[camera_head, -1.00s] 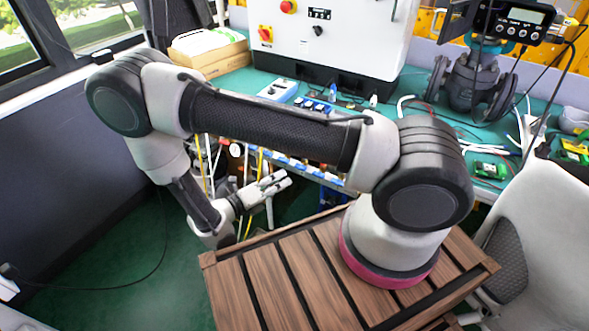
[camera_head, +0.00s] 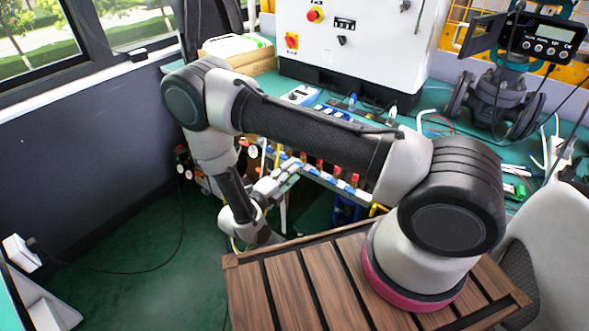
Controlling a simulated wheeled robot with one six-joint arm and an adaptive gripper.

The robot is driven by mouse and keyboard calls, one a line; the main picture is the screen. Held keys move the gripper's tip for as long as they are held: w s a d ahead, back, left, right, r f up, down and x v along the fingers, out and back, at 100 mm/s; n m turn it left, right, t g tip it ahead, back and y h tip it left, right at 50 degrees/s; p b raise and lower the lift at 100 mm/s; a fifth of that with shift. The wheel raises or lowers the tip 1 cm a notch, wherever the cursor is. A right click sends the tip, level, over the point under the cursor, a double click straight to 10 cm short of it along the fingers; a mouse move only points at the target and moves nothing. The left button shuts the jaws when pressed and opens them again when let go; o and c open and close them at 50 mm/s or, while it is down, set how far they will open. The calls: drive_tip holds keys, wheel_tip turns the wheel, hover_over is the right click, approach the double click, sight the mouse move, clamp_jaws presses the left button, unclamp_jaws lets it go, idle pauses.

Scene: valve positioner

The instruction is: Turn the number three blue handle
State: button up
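Several small blue handles (camera_head: 341,184) sit in a row along the front edge of the bench, partly behind my arm. No numbers are readable, so I cannot tell which is number three. My gripper (camera_head: 287,172) points up and to the right near the left part of this row. Its fingers appear in front of the row, and I cannot tell whether they touch a handle. The fingers are small in view and their gap is unclear.
A white control cabinet (camera_head: 350,40) stands on the green bench behind. A dark valve with a display (camera_head: 500,85) stands at the right. A white chair (camera_head: 560,235) is at the lower right. Open green floor (camera_head: 150,260) lies at the left.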

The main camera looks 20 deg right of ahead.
drive_tip(key=shift+x, duration=1.45)
clamp_jaws()
drive_tip(key=shift+m, duration=8.9)
